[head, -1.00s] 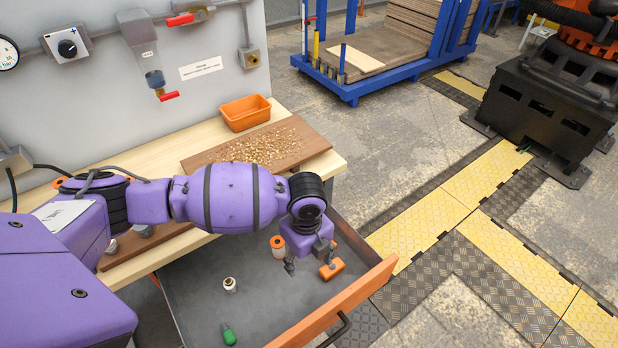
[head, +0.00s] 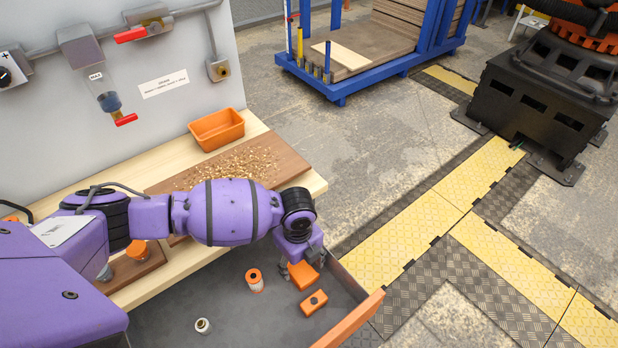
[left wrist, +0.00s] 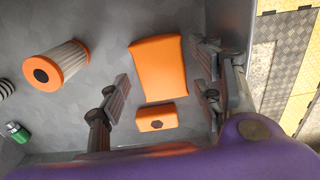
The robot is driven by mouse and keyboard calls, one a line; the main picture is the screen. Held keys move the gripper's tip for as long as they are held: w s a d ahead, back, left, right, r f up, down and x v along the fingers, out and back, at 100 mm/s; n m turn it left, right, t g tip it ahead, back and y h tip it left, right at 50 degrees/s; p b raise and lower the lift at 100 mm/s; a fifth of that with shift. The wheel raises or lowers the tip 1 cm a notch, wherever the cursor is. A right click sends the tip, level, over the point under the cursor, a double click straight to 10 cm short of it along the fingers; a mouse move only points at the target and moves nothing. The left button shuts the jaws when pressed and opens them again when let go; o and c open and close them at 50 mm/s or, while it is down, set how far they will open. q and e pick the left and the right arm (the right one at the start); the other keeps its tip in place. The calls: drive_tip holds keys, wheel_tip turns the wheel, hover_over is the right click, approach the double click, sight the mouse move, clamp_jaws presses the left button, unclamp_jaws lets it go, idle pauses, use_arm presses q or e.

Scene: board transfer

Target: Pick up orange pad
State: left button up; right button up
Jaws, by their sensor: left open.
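The orange pad (head: 301,275) lies flat on the grey floor of the open drawer. It shows whole in the left wrist view (left wrist: 158,68) as a plain orange slab, wider at one end. In the head view my left gripper (head: 302,264) hides part of it. My left gripper is open and empty above the drawer. In the left wrist view its fingers (left wrist: 160,82) stand apart on either side of the pad, and I see no contact. My right gripper is in neither view.
A small orange block with a dark hexagon (head: 313,303) lies close to the pad. An orange-capped filter (head: 255,281) and a small white-and-dark part (head: 203,326) are also in the drawer. The drawer's orange front (head: 352,322) and the wooden bench (head: 290,178) border it.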

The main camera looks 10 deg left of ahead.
sight(300, 267)
use_arm(q)
drive_tip(key=shift+f, duration=0.9)
drive_tip(key=c, duration=0.8)
drive_tip(key=shift+c, duration=0.6)
drive_tip(key=shift+r, duration=0.15)
wheel_tip(300, 267, up, 10)
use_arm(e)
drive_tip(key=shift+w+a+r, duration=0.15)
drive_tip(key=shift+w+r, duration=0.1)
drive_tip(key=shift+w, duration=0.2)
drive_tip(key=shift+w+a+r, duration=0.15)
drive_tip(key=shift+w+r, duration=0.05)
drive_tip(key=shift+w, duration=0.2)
